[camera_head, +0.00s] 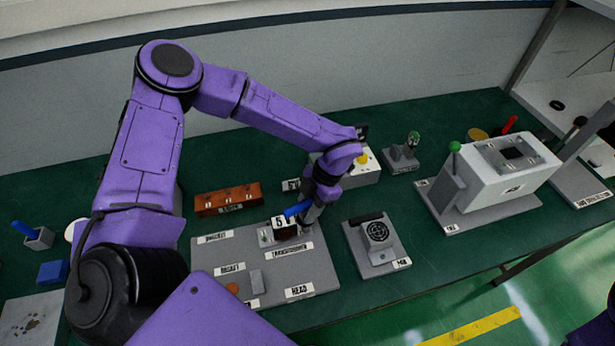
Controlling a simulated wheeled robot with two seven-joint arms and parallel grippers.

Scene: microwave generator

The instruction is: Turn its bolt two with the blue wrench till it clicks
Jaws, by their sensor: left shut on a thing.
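The blue wrench (296,209) is in my left gripper (310,213), which is shut on it. Its blue handle slants out to the left of the fingers. The gripper points down over the transformer (285,232), a small dark block with a white numbered face, on the grey board (215,262) with the "TRANSFORMER" label. Small light fittings stand at the transformer's left side. Bolt two cannot be made out, and whether the wrench touches a bolt is hidden by the gripper and too small to tell. My right gripper is not in view.
A brown terminal block (227,199) lies behind the board. A grey unit with a round grille (376,233) stands to its right. A large white box (500,170) with a green-knobbed lever is farther right. Green table (420,285) is clear at the front right.

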